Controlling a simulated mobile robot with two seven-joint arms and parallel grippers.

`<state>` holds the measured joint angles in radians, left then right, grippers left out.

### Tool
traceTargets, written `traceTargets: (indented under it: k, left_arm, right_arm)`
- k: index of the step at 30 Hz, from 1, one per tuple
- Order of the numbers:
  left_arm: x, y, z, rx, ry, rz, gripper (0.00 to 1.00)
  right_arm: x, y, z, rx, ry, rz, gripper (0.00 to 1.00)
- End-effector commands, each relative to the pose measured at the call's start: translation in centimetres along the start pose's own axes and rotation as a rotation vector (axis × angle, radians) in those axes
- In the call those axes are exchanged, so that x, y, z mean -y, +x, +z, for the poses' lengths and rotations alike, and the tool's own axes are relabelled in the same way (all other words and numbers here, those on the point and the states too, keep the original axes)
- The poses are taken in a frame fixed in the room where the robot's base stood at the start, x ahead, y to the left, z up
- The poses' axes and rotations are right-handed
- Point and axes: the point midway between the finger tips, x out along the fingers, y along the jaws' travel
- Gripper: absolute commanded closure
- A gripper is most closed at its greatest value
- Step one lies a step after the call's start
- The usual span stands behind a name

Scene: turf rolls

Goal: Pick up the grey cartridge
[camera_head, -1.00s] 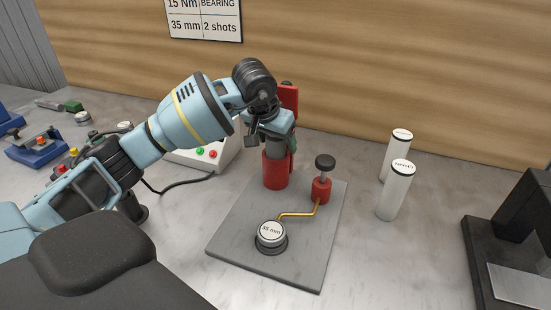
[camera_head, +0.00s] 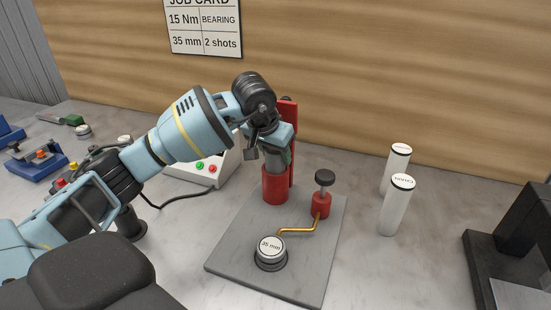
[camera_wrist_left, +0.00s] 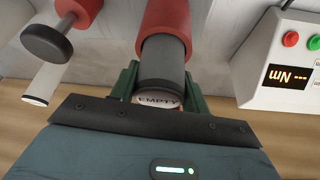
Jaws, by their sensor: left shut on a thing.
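The grey cartridge (camera_head: 275,162) stands upright with its lower part inside the red cylindrical holder (camera_head: 274,188) on the grey base plate (camera_head: 230,243). In the left wrist view the cartridge (camera_wrist_left: 163,60) has a dark band and an end label reading "EMPTY". My left gripper (camera_head: 277,148) is shut on the upper end of the cartridge. Its green fingers (camera_wrist_left: 160,88) lie on both sides of the cartridge in the left wrist view. The part of the cartridge inside the holder is hidden. My right gripper is not in view.
A red pump with a black knob (camera_head: 324,178) and a silver "35 mm" fitting (camera_head: 270,247) share the plate. Two white cartridges (camera_head: 396,207) stand to the right. A control box (camera_head: 222,168) is behind my left arm. A black stand (camera_head: 500,258) is at right.

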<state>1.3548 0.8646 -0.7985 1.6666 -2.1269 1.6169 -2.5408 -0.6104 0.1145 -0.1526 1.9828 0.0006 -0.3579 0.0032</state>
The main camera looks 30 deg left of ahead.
Motion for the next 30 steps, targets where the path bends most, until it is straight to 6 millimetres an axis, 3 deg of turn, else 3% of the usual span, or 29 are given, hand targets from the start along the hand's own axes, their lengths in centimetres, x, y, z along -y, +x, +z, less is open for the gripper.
traceTargets:
  k: [8, 23, 30]
  left_arm:
    - [0.0, -3.1, -1.5, -0.006, 0.0, 0.001, 0.91]
    - [0.0, -10.7, -4.8, -0.004, -0.001, 0.001, 0.91]
    - [0.1, -11.8, -1.6, 0.001, 0.003, -0.002, 0.91]
  right_arm:
    - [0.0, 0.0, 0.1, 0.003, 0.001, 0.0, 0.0]
    - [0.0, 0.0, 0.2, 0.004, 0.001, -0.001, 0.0]
    - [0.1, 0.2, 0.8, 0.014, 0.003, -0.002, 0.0]
